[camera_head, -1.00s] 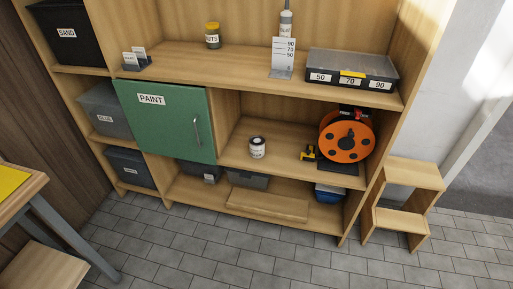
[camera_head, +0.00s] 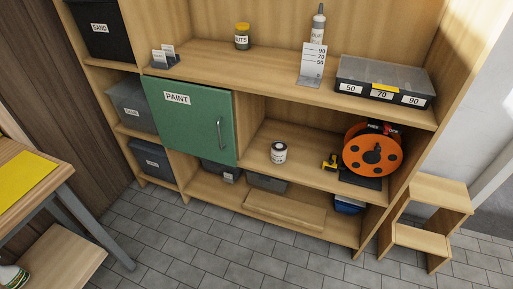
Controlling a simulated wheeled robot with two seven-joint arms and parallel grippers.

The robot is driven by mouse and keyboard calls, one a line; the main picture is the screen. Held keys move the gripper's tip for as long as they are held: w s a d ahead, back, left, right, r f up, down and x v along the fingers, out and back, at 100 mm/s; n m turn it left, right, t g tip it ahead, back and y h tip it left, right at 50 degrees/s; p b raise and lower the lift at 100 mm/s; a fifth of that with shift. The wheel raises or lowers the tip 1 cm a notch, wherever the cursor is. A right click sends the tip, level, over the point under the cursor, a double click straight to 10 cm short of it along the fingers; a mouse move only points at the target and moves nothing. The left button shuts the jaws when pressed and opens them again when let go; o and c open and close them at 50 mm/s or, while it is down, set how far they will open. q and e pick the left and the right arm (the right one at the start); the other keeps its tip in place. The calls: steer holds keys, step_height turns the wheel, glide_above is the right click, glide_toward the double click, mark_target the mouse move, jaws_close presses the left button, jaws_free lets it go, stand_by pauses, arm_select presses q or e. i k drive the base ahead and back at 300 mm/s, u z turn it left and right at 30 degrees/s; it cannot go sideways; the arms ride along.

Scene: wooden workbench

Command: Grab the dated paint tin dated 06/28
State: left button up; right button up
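A small tin (camera_head: 278,152) with a white label and dark lid stands upright on the open middle shelf, right of the green door. Its label is too small to read. The green cupboard door (camera_head: 192,120) marked PAINT is shut, with a vertical metal handle (camera_head: 220,134) at its right side; what is behind it is hidden. Part of a white and green container (camera_head: 12,277) shows at the bottom left corner, cut off by the picture edge. Neither of my grippers is in view.
An orange reel (camera_head: 372,150) and a yellow-black tool (camera_head: 331,162) stand right of the tin. A wooden step stool (camera_head: 432,240) stands right of the shelving. A table with a yellow sheet (camera_head: 22,178) is at left. The tiled floor (camera_head: 215,250) in front is clear.

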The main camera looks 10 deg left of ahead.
mark_target(278, 153)
steer(key=u, duration=0.65)
steer(key=i, duration=1.5)
steer(key=z, duration=0.95)
